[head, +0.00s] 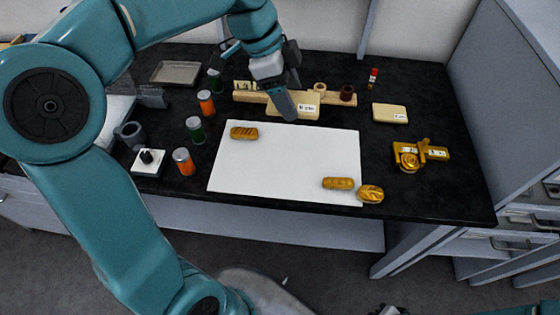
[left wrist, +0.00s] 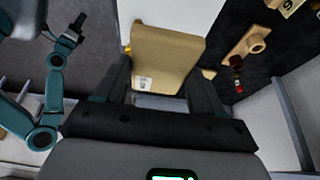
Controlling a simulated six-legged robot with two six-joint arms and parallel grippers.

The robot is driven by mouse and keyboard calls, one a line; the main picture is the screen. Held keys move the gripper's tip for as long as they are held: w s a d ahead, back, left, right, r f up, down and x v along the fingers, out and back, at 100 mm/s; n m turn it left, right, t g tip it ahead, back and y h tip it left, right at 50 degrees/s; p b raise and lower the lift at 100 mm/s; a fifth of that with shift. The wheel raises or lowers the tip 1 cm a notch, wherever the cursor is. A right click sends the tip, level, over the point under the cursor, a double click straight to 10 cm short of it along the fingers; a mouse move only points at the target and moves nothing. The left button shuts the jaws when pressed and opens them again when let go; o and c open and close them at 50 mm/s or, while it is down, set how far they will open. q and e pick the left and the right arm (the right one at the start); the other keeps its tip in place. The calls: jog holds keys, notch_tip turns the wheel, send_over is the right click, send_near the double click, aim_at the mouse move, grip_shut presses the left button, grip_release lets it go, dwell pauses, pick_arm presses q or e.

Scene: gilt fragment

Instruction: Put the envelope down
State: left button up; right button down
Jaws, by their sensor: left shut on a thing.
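My left gripper (head: 284,104) is shut on a tan envelope (head: 307,105) with a small white label, over the back of the black worktop, near the far edge of the white sheet. In the left wrist view the envelope (left wrist: 165,55) sits between the two dark fingers. I cannot tell how high it is above the worktop. A second tan envelope (head: 390,113) with a label lies to the right. In the left wrist view my right gripper (left wrist: 72,34) shows at the upper left, away from the envelope; its jaws are too small to judge.
The white sheet (head: 285,165) bears several gilt pieces. A wooden rack (head: 333,98) stands behind the held envelope. Orange and green jars (head: 195,130) stand at left, with a grey tray (head: 176,73) behind. Gilt ornaments (head: 410,157) lie at right. Black worktop is bare around the second envelope.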

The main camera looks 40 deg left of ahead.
pick_arm(q)
jog(key=shift+s+a+r, duration=0.2)
jog(key=shift+r, duration=0.1)
jog(key=shift+s+a+f, duration=0.1)
jog(key=shift+s+a, duration=0.05)
jog(key=shift+s, duration=0.05)
jog(key=b, duration=0.1)
send_over(289, 162)
jog(key=a, duration=0.1)
jog(key=f, duration=1.5)
jog(key=shift+s+f, duration=0.1)
jog(key=shift+s, duration=0.1)
notch_tip(289, 162, down, 4)
jog(key=shift+a+f, duration=0.1)
jog(key=shift+f, duration=0.15)
jog(key=shift+s, duration=0.1)
jog(key=shift+f+b, duration=0.15)
jog(key=shift+b, duration=0.35)
jog(key=o, duration=1)
